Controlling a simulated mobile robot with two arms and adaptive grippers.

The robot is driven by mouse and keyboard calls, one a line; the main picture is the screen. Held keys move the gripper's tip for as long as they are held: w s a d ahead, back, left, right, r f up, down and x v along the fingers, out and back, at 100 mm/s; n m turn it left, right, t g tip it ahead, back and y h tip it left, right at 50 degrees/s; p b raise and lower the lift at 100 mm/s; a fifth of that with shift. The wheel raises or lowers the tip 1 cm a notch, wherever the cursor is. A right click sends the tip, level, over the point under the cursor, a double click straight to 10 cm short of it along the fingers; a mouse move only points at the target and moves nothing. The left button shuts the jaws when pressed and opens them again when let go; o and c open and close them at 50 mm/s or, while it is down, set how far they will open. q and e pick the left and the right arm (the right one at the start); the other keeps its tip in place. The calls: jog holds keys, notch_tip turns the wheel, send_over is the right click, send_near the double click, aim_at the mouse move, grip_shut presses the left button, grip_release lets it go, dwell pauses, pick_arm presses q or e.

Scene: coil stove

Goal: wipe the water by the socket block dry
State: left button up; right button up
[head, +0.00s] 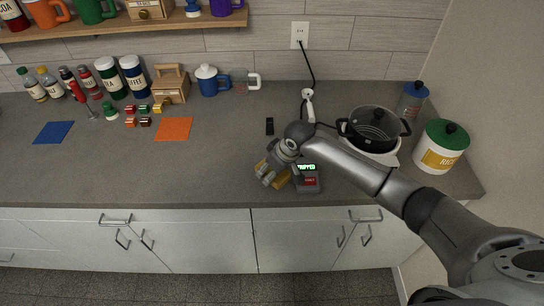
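My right gripper (268,176) comes in from the right and reaches down near the counter's front edge. Its fingers are around a yellow block (282,181), which looks like a sponge and shows on both sides of them. Just right of it is a dark box (308,184) with a green lit display that seems to read "TRIPPED" and a red label; part of it is behind my arm. A white piece (308,93), perhaps the socket block, lies at the end of the black cord from the wall outlet (300,35). I cannot make out any water. My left gripper is not in view.
A black lidded pot (373,129) stands on the white stove (392,158), partly behind my arm. A rice canister (440,147) and a jar (412,99) are farther right. A small black item (269,126) lies mid-counter. An orange mat (174,129) and several jars are left.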

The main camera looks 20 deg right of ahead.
notch_tip(320, 180, up, 2)
jog(key=shift+r+p, duration=0.1)
jog(key=shift+p, duration=0.6)
jog(key=shift+r, duration=0.7)
jog(key=shift+s+r+p, duration=0.15)
jog(key=shift+r+p, duration=0.2)
jog(key=shift+r, duration=0.05)
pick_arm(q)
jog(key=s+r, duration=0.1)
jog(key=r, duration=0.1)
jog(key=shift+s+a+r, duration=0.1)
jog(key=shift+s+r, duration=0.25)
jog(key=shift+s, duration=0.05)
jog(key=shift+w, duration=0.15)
pick_arm(e)
jog(key=shift+a+b, duration=0.15)
jog(key=shift+b, duration=0.35)
pick_arm(q)
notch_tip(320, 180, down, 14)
jog(key=b, duration=1.3)
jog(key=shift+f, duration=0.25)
pick_arm(e)
jog(key=s+r+m+h, duration=0.1)
jog(key=s+r+m, duration=0.1)
jog(key=s, duration=0.5)
jog(key=s+d+r+m+h, duration=0.1)
jog(key=s+r+m, duration=0.2)
jog(key=s, duration=0.4)
jog(key=shift+r+m+t, duration=0.3)
jog(key=shift+t, duration=0.1)
